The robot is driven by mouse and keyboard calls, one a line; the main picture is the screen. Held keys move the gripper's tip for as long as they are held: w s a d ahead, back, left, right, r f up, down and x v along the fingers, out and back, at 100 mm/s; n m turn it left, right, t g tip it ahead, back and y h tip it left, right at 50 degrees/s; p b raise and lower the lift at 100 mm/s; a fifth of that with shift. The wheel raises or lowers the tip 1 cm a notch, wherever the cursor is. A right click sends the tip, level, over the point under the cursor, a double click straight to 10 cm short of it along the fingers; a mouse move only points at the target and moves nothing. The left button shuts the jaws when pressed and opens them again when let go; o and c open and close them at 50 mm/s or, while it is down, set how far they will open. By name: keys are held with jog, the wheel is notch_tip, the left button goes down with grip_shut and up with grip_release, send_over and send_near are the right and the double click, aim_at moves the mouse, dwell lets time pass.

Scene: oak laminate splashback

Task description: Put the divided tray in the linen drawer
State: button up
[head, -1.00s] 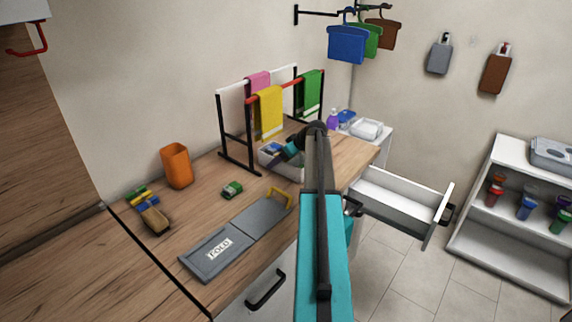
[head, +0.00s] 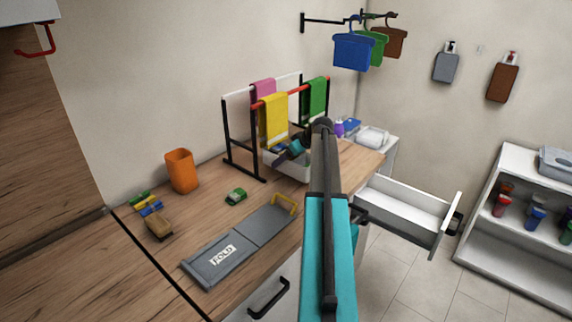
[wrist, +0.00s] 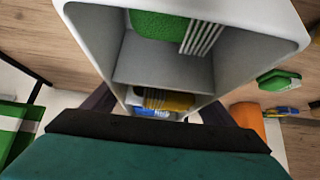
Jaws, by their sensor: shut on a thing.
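The divided tray (head: 292,172) is a pale grey-white bin on the wooden counter, beside the towel rack. In the wrist view the tray (wrist: 165,62) fills the top middle; a green cloth with white stripes lies in one compartment, and yellow and blue items lie in another. My gripper (head: 289,150) is shut on the tray; its dark fingers (wrist: 157,115) show at the near end in the wrist view. My arm hides part of the tray in the head view. I cannot tell whether it touches the counter. An open white drawer (head: 408,207), apparently the linen drawer, stands empty to the right.
The towel rack (head: 226,135) stands just behind the tray. A white shelf (head: 500,255) stands right, beyond clear floor.

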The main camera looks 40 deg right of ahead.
jog(key=s+b, duration=0.1)
jog(key=s, duration=0.5)
jog(key=s+d+b, duration=0.1)
jog(key=s+b, duration=0.1)
jog(key=s, duration=0.4)
jog(key=s+b, duration=0.1)
jog(key=s, duration=0.5)
jog(key=shift+d+b, duration=0.25)
jog(key=shift+b, duration=0.1)
jog(key=shift+r, duration=0.15)
